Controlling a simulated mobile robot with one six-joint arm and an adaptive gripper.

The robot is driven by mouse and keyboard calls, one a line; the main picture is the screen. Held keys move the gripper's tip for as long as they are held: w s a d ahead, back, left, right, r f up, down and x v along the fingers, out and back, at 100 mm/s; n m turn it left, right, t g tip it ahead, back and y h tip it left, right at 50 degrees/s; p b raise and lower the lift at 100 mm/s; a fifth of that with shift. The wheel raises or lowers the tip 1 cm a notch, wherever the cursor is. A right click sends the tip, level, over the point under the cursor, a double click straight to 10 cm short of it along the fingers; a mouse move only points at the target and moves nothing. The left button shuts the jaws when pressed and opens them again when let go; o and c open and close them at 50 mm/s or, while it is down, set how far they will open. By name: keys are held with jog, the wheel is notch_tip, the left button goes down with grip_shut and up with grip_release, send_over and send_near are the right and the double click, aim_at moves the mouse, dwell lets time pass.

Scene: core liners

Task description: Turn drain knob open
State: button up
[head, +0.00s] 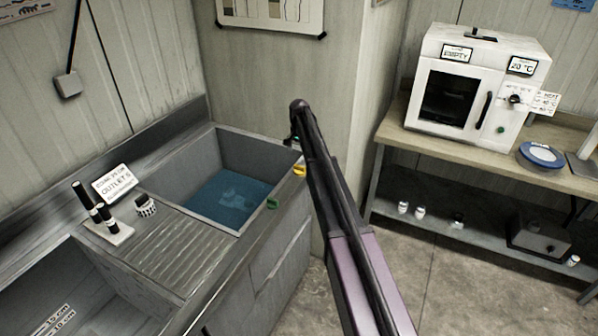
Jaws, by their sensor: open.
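A steel sink basin (176,183) on the left of the head view holds blue water. A green knob (272,203) sits on its front right rim, and a yellow knob (299,170) sits farther back along the same edge. No readable label shows which one is the drain knob. My arm reaches up from the bottom, and my gripper (292,139) hangs at its far end, above the basin's back right corner, beyond the yellow knob. It is open and small in view, with its fingers partly hidden by the arm. I see nothing held in it.
A ridged drainboard (178,252) with a label card (114,182), dark cylinders on a stand (108,228) and a small striped cup (146,206) lies left of the basin. A white oven (472,85) stands on a bench (395,133) at right. Floor between is clear.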

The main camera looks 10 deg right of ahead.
aim_at(299, 166)
jog(key=shift+f+b, duration=3.55)
jog(key=shift+f, duration=0.25)
jog(key=c, duration=1)
